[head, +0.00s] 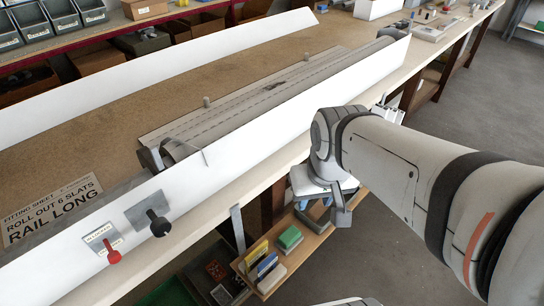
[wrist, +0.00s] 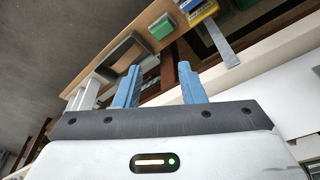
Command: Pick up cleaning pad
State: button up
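My gripper (wrist: 162,80) is open, with its two blue fingers apart and nothing between them. In the head view my gripper (head: 318,210) points down over the low wooden shelf (head: 318,240) beside the bench. On that shelf is a green block with a pale lower part (head: 289,238), which also shows in the wrist view (wrist: 162,26), beyond the fingertips. I cannot tell for sure which block is the cleaning pad.
Yellow and blue upright items (head: 262,262) stand left of the green block. A metal strip (head: 238,228) hangs at the bench edge by the shelf. The long white profile (head: 235,150) runs along the bench above. Open floor (head: 430,140) lies to the right.

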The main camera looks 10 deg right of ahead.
aim_at(289, 234)
jog(key=shift+o, duration=1.3)
jog(key=shift+w+d+f+b, duration=0.1)
jog(key=shift+w+f+b, duration=0.05)
jog(key=shift+f+b, duration=0.2)
jog(key=o, duration=1.1)
jog(key=w+f+n+b, duration=0.2)
jog(key=w+f+b, duration=0.2)
jog(key=f, duration=0.5)
jog(key=w+f+n+g+b, duration=0.1)
jog(key=w+f+b, duration=0.3)
jog(key=f, duration=0.5)
jog(key=w+f+n+g+b, duration=0.1)
jog(key=w+f+n+b, duration=0.2)
jog(key=f+b, duration=0.3)
jog(key=shift+w+f, duration=0.45)
jog(key=shift+f, duration=0.35)
jog(key=shift+w+f, duration=0.4)
jog(key=shift+f, duration=0.4)
jog(key=shift+o, duration=0.2)
jog(key=shift+n+g, duration=0.3)
jog(key=shift+n, duration=0.2)
jog(key=f+b, duration=0.1)
jog(key=f, duration=0.2)
jog(key=f+b, duration=0.1)
jog(key=f, duration=0.2)
jog(key=w+f+b, duration=0.1)
jog(key=f, duration=0.3)
jog(key=shift+a, duration=0.35)
